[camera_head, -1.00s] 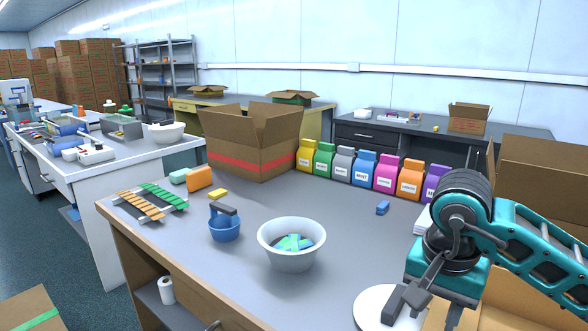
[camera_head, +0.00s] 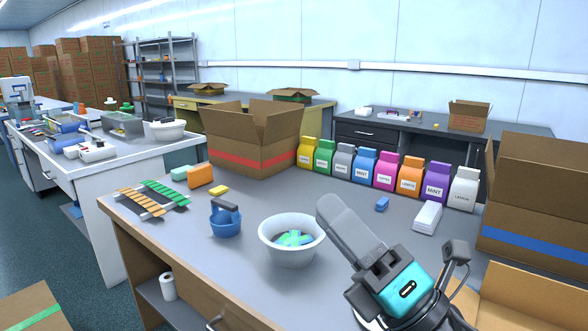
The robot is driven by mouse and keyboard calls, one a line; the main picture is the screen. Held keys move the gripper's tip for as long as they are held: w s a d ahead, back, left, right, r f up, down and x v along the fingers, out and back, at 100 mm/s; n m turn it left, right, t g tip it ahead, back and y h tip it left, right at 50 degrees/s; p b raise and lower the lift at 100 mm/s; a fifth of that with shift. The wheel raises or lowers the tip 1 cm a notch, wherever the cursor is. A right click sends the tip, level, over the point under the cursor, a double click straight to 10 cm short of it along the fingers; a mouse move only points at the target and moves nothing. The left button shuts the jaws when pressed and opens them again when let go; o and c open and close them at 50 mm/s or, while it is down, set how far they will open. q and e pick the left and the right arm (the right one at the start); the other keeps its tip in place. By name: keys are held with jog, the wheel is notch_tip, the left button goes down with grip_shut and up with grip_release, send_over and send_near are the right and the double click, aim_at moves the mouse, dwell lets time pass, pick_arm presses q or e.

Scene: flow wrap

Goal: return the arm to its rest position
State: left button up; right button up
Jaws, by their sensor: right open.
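My right gripper (camera_head: 395,232), teal and dark grey, is in the lower right of the head view. It is raised in front of the grey worktable (camera_head: 300,200), with its two fingers apart and nothing between them. It appears just right of the white bowl (camera_head: 270,240), which holds several blue and green pieces. Most of my right arm is hidden behind the gripper or below the picture edge. My left gripper is not in view.
A blue handled container (camera_head: 226,228) stands left of the bowl. Several coloured bags (camera_head: 383,173) line the table's back, beside an open cardboard box (camera_head: 240,145).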

jog(key=w+d+f+m+g+h, duration=0.1)
jog(key=d+f+m+h, duration=0.7)
jog(key=m, duration=0.5)
jog(key=d+f+m+h, duration=0.6)
jog(key=f+m+h, duration=0.45)
jog(key=m, duration=0.25)
jog(key=s+d+f+m+g, duration=0.2)
jog(key=s+f+m+g, duration=0.5)
jog(key=s+f+g, duration=0.8)
jog(key=w+a+f+t+y+p, duration=0.1)
jog(key=w+a+f+t+y, duration=0.1)
jog(key=f+t, duration=0.6)
jog(key=shift+w+a+n+t+p, duration=0.35)
jog(key=shift+w+a+t, duration=0.3)
jog(key=shift+w+t, duration=0.5)
